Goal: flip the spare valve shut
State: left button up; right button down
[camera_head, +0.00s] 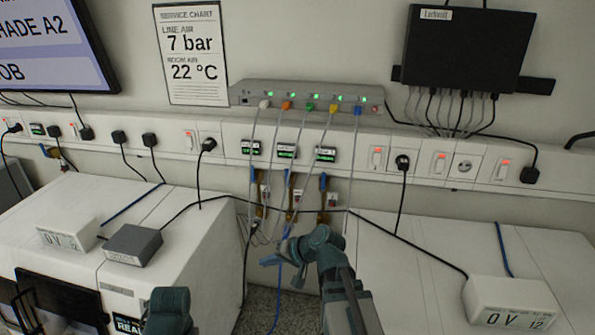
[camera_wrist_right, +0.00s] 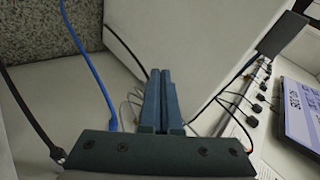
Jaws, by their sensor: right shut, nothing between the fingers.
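Three small valves with blue handles and brass-coloured bodies hang in a row below the wall trunking: a left one (camera_head: 256,192), a middle one (camera_head: 291,197) and a right one (camera_head: 322,199). A small dark label sits above each: left (camera_head: 250,147), middle (camera_head: 287,150), right (camera_head: 325,154). The lettering is too small to read, so I cannot tell which is the spare. My right gripper (camera_head: 280,252) is below and in front of the valves, apart from them. Its fingers (camera_wrist_right: 160,98) are shut and empty in the right wrist view. A part of my left arm shows at the bottom; its gripper is out of sight.
Grey network cables droop from the switch (camera_head: 307,96) past the valves. A blue cable (camera_head: 277,310) hangs near my right gripper. White cabinets stand left (camera_head: 190,240) and right (camera_head: 420,285), with a gap between. Boxes marked "0 V" (camera_head: 66,234) (camera_head: 510,303) sit on them.

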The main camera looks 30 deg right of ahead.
jog(key=w+d+r+m+t+h, duration=0.1)
jog(key=d+r+m+t, duration=0.4)
jog(key=d, duration=0.5)
jog(key=w+d+r+m+t+h, duration=0.1)
jog(key=d+r+m+t+h, duration=0.1)
jog(key=d+r+m+t, duration=0.3)
jog(key=d+r, duration=0.4)
jog(key=d, duration=0.1)
jog(key=shift+d+r+m+h, duration=0.2)
jog(key=shift+d+m+h, duration=0.05)
jog(key=shift+m+h, duration=0.05)
send_near(287, 177)
jog(key=w+d, duration=0.4)
jog(key=shift+w+a+r, duration=0.1)
jog(key=shift+w+a, duration=0.55)
jog(key=shift+a, duration=0.2)
jog(key=shift+w+a+r, duration=0.1)
jog(key=shift+w+a, duration=0.6)
jog(key=shift+a, duration=0.2)
jog(key=shift+r, duration=0.1)
